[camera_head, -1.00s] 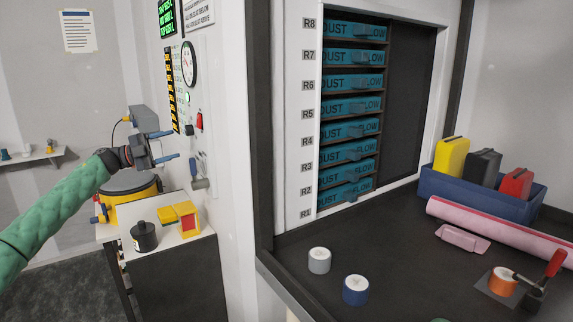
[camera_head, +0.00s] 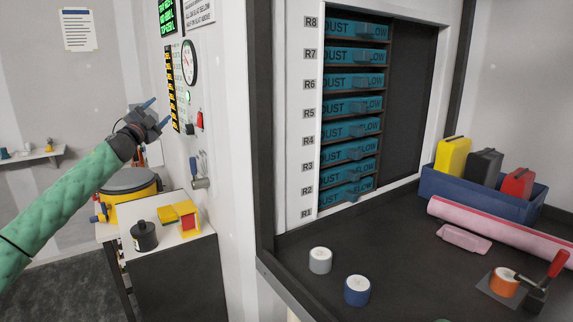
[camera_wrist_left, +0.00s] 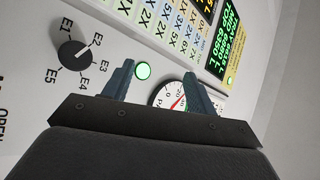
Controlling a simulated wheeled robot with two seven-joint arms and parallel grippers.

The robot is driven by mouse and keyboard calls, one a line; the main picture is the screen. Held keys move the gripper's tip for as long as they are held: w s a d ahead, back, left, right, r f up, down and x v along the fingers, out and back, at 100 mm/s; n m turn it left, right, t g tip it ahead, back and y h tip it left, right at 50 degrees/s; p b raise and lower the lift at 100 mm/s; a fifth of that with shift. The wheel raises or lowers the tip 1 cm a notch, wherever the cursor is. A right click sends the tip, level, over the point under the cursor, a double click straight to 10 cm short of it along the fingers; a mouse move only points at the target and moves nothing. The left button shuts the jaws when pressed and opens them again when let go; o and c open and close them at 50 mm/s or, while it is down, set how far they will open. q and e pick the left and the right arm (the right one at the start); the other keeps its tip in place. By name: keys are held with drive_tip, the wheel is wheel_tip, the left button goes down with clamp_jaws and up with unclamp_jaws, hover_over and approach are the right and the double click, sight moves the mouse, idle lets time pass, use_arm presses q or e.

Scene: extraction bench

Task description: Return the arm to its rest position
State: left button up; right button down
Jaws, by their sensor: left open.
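My left gripper (camera_head: 156,115) is open and empty at the end of the green-sleeved left arm, in the air to the left of the control panel in the head view. Its two blue-grey fingers also show spread apart in the left wrist view (camera_wrist_left: 158,84). Beyond them there are a lit green button (camera_wrist_left: 143,71), a round gauge (camera_wrist_left: 172,96) and a black selector knob (camera_wrist_left: 73,53) marked E1 to E5. Nothing is between the fingers. My right gripper is in neither view.
Below the arm stand a yellow drum (camera_head: 128,196), a black bottle (camera_head: 144,236) and a small yellow-and-red box (camera_head: 188,222). The panel wall carries a red switch (camera_head: 200,120) and a lever (camera_head: 199,172). A dark bench (camera_head: 410,270) lies to the right.

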use_arm(q)
drive_tip(key=s+d+r+n+y, duration=0.2)
drive_tip(key=s+d+n+y, duration=0.35)
drive_tip(key=n+y, duration=0.3)
drive_tip(key=s+d+f+n+g, duration=0.1)
drive_tip(key=s+d+f+g, duration=0.3)
drive_tip(key=s+f, duration=0.5)
drive_tip(key=s+d+f+n+g, duration=0.1)
drive_tip(key=s+d+f+g, duration=0.35)
drive_tip(key=f, duration=0.65)
drive_tip(key=s+d+f+n+g, duration=0.1)
drive_tip(key=s+d+f+g, duration=0.1)
drive_tip(key=s+d+f, duration=0.55)
drive_tip(key=s+d+f+n+g+h, duration=0.1)
drive_tip(key=s+f+g, duration=0.2)
drive_tip(key=s+f, duration=1)
drive_tip(key=s+d+f+n+g+h, duration=0.1)
drive_tip(key=s+d+f+g, duration=0.1)
drive_tip(key=s+f, duration=1.1)
drive_tip(key=s+d+f+n+g+h, duration=0.1)
drive_tip(key=s+f+g, duration=0.3)
drive_tip(key=s+f, duration=0.9)
drive_tip(key=s+d, duration=0.1)
drive_tip(key=s, duration=0.8)
